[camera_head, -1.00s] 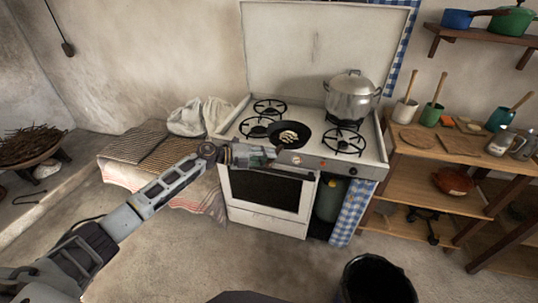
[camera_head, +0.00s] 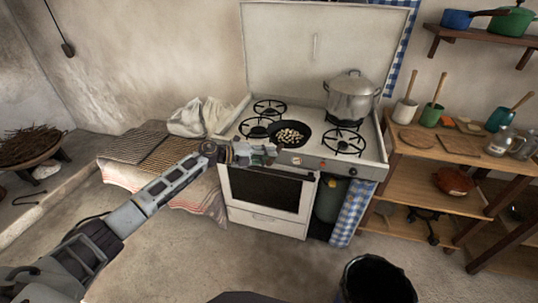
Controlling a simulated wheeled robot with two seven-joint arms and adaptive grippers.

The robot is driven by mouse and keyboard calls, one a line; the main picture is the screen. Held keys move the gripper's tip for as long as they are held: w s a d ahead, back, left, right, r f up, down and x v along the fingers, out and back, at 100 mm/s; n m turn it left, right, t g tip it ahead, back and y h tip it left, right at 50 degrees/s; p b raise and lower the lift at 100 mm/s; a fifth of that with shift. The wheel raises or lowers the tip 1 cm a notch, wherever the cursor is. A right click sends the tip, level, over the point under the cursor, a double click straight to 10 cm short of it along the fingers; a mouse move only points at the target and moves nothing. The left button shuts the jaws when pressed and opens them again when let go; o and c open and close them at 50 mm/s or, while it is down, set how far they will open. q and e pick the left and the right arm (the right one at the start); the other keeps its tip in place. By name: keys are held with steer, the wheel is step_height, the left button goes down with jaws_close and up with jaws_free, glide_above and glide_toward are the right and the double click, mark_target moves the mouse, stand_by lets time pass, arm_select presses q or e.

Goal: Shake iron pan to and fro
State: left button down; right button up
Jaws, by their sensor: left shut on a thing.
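A black iron pan (camera_head: 305,140) sits at the front of the white stove (camera_head: 262,222), over a front burner. Several small pale pieces (camera_head: 290,136) lie spread across its bottom. My left gripper (camera_head: 270,153) is at the stove's front edge, on the near-left side of the pan, and is shut on the pan. The grip point and the handle are mostly hidden by the gripper. I cannot tell whether the pan touches the burner. My right gripper is not in view.
A large lidded metal pot (camera_head: 350,97) stands on the back right burner. The front right burner (camera_head: 343,141) is bare. A wooden shelf unit (camera_head: 420,183) stands close on the right. A black bucket (camera_head: 378,281) is on the floor in front.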

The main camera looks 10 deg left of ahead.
arm_select(q)
steer(key=shift+s+r, duration=0.25)
steer(key=shift+s, duration=0.8)
stand_by(0.5)
stand_by(0.4)
steer(key=shift+f, duration=0.1)
